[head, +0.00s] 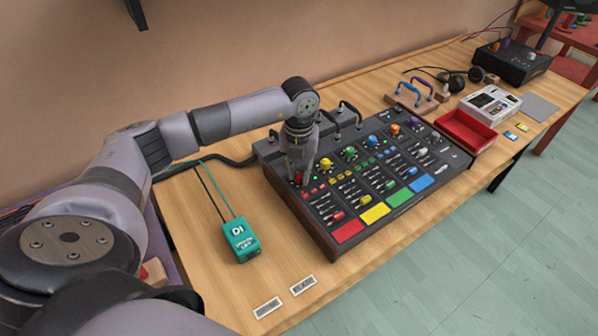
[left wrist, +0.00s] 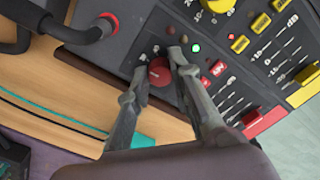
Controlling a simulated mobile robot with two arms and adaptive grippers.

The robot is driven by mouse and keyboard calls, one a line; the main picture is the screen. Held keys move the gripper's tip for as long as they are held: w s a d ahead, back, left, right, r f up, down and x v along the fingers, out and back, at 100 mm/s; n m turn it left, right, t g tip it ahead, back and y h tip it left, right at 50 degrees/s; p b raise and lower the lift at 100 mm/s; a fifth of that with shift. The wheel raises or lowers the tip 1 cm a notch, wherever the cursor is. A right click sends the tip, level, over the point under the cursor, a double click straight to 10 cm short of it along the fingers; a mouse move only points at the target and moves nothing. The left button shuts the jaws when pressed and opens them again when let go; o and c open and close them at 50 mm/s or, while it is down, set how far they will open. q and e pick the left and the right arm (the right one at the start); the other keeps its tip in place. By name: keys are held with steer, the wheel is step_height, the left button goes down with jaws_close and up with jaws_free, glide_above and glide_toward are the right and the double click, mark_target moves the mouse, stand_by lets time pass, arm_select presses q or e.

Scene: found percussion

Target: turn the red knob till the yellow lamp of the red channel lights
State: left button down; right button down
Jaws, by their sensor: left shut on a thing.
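The mixer (head: 322,215) stands on the wooden table with a row of coloured knobs. My left gripper (head: 301,178) reaches down onto the red knob (head: 298,178) at the mixer's left end. In the left wrist view the red knob (left wrist: 159,72) sits between the fingertips of my left gripper (left wrist: 160,68), which is shut on it. Beside the knob a green lamp (left wrist: 196,48) is lit. A small dim lamp (left wrist: 183,38) next to it looks unlit; its colour is hard to tell. My right gripper is not in view.
A teal DI box (head: 240,240) with cables lies left of the mixer. Cable plugs (head: 352,112) rise behind the mixer. The table's front left is mostly clear.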

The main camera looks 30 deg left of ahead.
mark_target(299, 174)
arm_select(q)
steer(key=c, duration=1.4)
jaws_free()
step_height(299, 174, up, 12)
